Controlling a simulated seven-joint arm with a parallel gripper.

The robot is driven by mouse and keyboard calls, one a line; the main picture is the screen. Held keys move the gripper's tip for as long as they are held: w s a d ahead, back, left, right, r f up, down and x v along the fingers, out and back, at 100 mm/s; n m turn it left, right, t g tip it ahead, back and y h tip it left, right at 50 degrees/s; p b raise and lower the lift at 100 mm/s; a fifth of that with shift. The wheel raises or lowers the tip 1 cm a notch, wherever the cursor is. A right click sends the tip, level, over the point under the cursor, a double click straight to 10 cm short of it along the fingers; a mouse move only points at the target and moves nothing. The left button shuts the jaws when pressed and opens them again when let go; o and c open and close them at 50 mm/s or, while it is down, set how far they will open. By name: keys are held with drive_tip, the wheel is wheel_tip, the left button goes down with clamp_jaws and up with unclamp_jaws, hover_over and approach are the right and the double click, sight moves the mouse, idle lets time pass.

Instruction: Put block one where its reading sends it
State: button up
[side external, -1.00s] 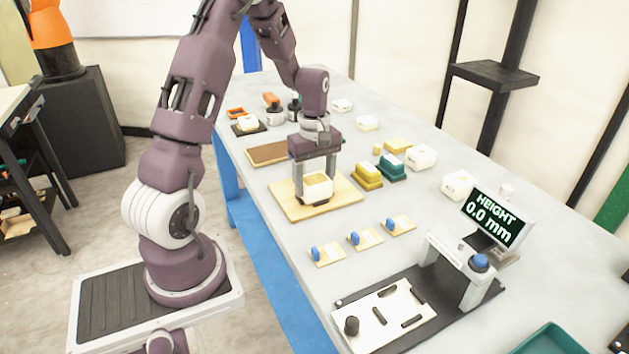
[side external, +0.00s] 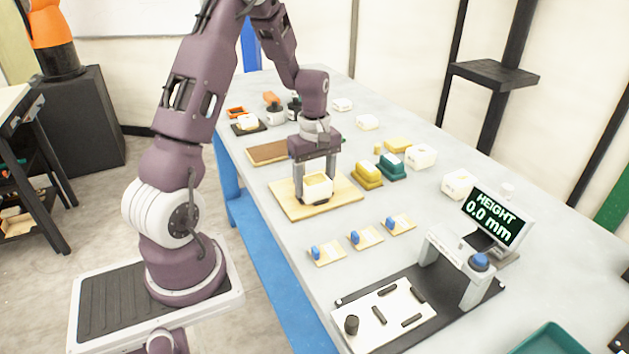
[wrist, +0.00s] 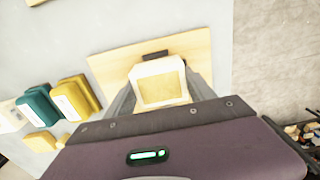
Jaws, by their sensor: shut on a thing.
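A cream block with a yellowish top (side external: 318,187) is between the fingers of my gripper (side external: 315,190) over a pale wooden board (side external: 345,192). My gripper is shut on this block. The wrist view shows the block (wrist: 160,84) between the two fingers, with the board (wrist: 105,70) beneath; I cannot tell whether they touch. A height gauge (side external: 458,268) stands at the front right, and its display (side external: 492,217) reads "HEIGHT 0.0 mm". No number is readable on the held block.
Yellow (side external: 367,176) and teal (side external: 391,166) blocks lie right of the board. Several white blocks stand along the back, one (side external: 459,184) near the display. Small boards with blue knobs (side external: 366,237) lie in front. A teal tray (side external: 550,340) is at the lower right.

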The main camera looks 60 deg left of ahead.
sight(316, 180)
drive_tip(key=o, duration=1.5)
drive_tip(key=shift+f, duration=0.1)
drive_tip(key=shift+o, duration=0.2)
drive_tip(key=r, duration=0.7)
drive_tip(key=shift+d+r, duration=0.2)
drive_tip(key=s+d+r+m+t, duration=0.2)
drive_tip(key=s+d+r+m, duration=0.2)
drive_tip(key=d+r+m, duration=0.3)
drive_tip(key=s+d+r+m+t, duration=0.2)
drive_tip(key=s+d+r+m, duration=0.3)
drive_tip(key=d, duration=0.4)
drive_tip(key=s+d+r+m+t, duration=0.1)
drive_tip(key=s+d+m, duration=0.4)
drive_tip(key=s, duration=0.3)
drive_tip(key=shift+d+m+t, duration=0.15)
drive_tip(key=shift+m+t, duration=0.15)
drive_tip(key=shift+m, duration=0.2)
